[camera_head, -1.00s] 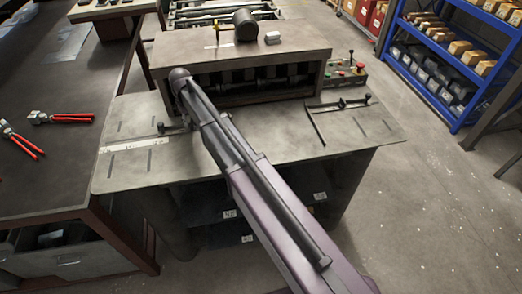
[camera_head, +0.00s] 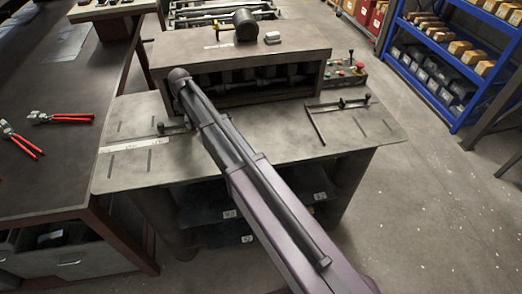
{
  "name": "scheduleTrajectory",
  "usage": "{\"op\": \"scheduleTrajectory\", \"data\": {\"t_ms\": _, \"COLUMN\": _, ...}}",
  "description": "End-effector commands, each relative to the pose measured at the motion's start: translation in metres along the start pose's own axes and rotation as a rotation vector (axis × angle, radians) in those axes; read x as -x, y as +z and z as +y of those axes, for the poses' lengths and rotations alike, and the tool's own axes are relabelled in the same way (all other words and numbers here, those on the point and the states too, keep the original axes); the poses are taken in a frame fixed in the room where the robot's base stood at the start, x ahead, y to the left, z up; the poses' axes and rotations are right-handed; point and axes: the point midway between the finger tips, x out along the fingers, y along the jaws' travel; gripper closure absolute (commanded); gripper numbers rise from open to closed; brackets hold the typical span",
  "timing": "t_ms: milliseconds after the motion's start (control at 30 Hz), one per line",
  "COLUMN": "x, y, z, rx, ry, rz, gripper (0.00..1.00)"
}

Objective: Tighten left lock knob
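The left lock knob (camera_head: 160,127) is a small dark knob at the left end of a short guide bar (camera_head: 175,131) on the machine's grey table (camera_head: 235,160). My arm crosses the table from the lower right, and its rounded joint is above and right of the knob. The arm covers the right part of this guide. My gripper does not show; the arm hides whatever lies behind it. I cannot tell whether anything touches the knob. A matching right guide (camera_head: 340,105) with dark knobs (camera_head: 367,97) lies on the table's right side.
The machine housing (camera_head: 290,48) with its rollers stands behind the table. A control box (camera_head: 345,72) with a red button is to its right. A dark workbench (camera_head: 60,170) with red-handled pliers (camera_head: 62,118) is close on the left. Floor on the right is clear before blue shelving (camera_head: 455,55).

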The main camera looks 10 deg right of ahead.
Motion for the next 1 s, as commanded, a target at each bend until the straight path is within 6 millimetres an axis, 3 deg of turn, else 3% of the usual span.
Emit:
{"op": "scheduleTrajectory", "data": {"t_ms": 467, "x": 0.0, "y": 0.0, "z": -0.002, "rx": 0.319, "ry": 0.0, "rz": 0.001, "gripper": 0.5}}
{"op": "scheduleTrajectory", "data": {"t_ms": 1000, "x": 0.05, "y": 0.0, "z": -0.002, "rx": 0.325, "ry": 0.0, "rz": 0.0, "gripper": 0.5}}
